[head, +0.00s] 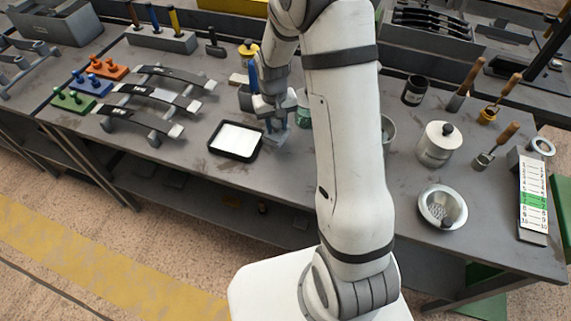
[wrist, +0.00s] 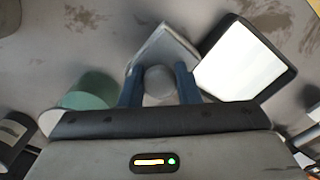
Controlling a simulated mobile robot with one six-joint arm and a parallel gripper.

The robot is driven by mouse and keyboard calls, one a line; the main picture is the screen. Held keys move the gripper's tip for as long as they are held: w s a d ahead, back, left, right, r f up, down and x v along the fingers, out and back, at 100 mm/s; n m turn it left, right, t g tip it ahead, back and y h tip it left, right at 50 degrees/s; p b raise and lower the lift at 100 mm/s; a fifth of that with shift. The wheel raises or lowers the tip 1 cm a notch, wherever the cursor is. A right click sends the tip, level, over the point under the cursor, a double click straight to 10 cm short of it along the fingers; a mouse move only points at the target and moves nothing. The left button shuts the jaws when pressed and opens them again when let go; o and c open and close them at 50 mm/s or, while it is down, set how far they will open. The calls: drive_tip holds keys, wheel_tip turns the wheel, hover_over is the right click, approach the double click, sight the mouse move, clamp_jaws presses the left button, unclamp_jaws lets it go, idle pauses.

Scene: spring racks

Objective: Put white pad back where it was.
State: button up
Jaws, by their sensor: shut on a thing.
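A white pad (head: 236,139) lies in a shallow black tray on the grey workbench, just left of my gripper (head: 276,118). The pad also shows at the right in the wrist view (wrist: 240,62). In the wrist view my gripper's blue fingers (wrist: 160,86) are shut on the round grey knob of a grey square-based block (wrist: 165,45). The block is beside the tray's near corner, very close to it. I cannot tell whether the block touches the bench. The white pad is not between the fingers.
A green cylinder (wrist: 90,92) stands just left of my gripper in the wrist view. Dark spring racks (head: 150,95) stand left of the tray. Bare bench lies in front of the tray.

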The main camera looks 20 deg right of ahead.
drive_tip(key=shift+d, duration=0.1)
drive_tip(key=s+r+n+b, duration=0.2)
drive_tip(key=s+r+b, duration=0.4)
drive_tip(key=s, duration=0.2)
wheel_tip(320, 180, down, 10)
drive_tip(key=shift+s+d+r, duration=0.1)
drive_tip(key=shift+s+d, duration=0.05)
drive_tip(key=shift+f, duration=0.3)
drive_tip(key=o, duration=0.9)
drive_tip(key=shift+r, duration=0.1)
